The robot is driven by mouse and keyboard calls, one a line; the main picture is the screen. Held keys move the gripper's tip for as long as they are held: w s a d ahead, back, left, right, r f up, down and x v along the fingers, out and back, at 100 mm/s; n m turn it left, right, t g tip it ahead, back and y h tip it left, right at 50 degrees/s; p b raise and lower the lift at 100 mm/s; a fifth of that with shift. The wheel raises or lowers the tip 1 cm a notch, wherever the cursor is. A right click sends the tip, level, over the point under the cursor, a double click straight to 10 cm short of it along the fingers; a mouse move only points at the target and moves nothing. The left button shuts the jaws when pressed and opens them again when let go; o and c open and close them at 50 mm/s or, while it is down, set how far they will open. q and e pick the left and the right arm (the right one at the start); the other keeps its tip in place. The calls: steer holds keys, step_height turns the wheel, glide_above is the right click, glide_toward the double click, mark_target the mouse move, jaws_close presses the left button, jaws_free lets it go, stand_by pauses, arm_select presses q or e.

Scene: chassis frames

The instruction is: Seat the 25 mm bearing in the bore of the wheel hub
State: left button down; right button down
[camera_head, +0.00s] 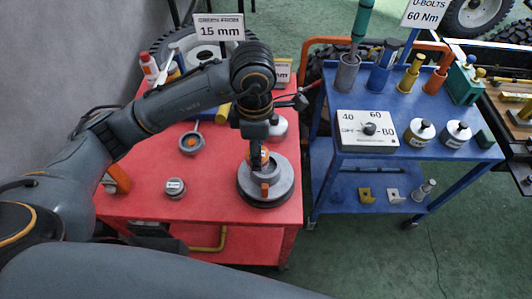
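The wheel hub (284,186) is a round grey piece on a dark base, standing near the right edge of the red bench. My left arm comes in from the left and its gripper (257,163) points down over the hub's middle. An orange part shows at the fingertips, and another small orange piece shows lower in the hub. My gripper and wrist hide the bore, and I cannot tell whether the fingers hold the bearing. A short labelled grey cylinder (175,189) and a ring-shaped grey part with an orange centre (191,143) stand left of the hub. My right gripper is out of view.
The red bench (225,215) is clear at its front. A blue cart (325,150) to the right carries a white dial box (352,140), tins and tools. A gap separates bench and cart.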

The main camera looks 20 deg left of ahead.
mark_target(265, 150)
arm_select(q)
steer(key=w+f, duration=0.2)
steer(key=f, duration=0.1)
steer(key=w+f+p, duration=0.1)
steer(key=shift+w+d+f, duration=0.25)
steer(key=shift+d, duration=0.15)
step_height(265, 150, down, 2)
steer(key=shift+f+p, duration=0.1)
steer(key=shift+p, duration=0.75)
steer(key=shift+f, duration=0.65)
steer(key=c, duration=1)
jaws_free()
steer(key=shift+f, duration=0.1)
steer(key=shift+c, duration=0.2)
steer(key=o, duration=0.4)
steer(key=shift+o, duration=0.2)
